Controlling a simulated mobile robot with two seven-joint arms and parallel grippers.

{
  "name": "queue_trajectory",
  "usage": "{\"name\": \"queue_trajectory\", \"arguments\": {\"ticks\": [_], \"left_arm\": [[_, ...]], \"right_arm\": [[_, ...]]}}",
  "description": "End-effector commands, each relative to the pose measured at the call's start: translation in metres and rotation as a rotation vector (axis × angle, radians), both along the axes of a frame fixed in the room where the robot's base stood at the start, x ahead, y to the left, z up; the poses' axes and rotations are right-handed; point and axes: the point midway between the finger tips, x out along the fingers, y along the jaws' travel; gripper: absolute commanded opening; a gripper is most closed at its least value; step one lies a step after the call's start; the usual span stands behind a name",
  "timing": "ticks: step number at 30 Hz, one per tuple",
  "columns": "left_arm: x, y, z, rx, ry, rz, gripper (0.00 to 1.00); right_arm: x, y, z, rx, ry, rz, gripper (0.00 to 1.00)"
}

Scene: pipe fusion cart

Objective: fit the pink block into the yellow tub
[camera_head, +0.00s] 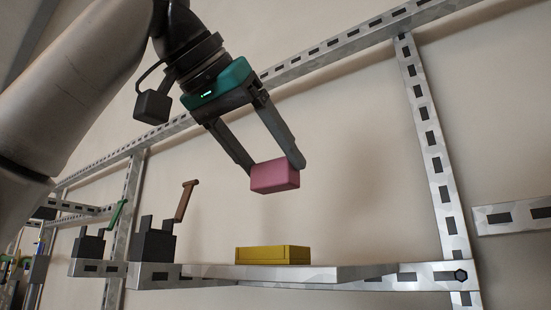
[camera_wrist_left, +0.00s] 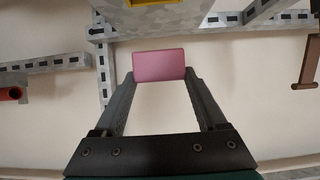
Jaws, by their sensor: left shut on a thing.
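The pink block (camera_head: 275,178) is held between the fingertips of my left gripper (camera_head: 273,168), which is shut on it. The block hangs in the air above the yellow tub (camera_head: 272,254), clearly apart from it. The tub is low and rectangular and sits on a metal shelf; its inside is hidden in the head view. In the left wrist view the pink block (camera_wrist_left: 159,65) spans the fingertips, and a small part of the yellow tub (camera_wrist_left: 138,3) shows at the top edge. My right gripper is not in view.
The tub's grey shelf (camera_head: 345,271) is on a slotted metal frame. A dark clamp with a brown lever (camera_head: 187,200) stands left of the tub, and one with a green lever (camera_head: 117,214) farther left. A slotted upright (camera_head: 425,130) rises at the right. Space around the block is clear.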

Motion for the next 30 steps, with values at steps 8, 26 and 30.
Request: {"name": "queue_trajectory", "arguments": {"ticks": [8,26,30], "left_arm": [[0.0,0.0,0.0,-0.002,0.0,0.0,0.11],[-0.001,0.001,-0.047,-0.002,0.0,0.0,0.11],[-0.001,0.001,-0.056,-0.002,0.0,0.0,0.11]], "right_arm": [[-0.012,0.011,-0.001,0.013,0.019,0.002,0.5],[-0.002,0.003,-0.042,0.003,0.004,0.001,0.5],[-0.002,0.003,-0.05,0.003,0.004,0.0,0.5]]}}
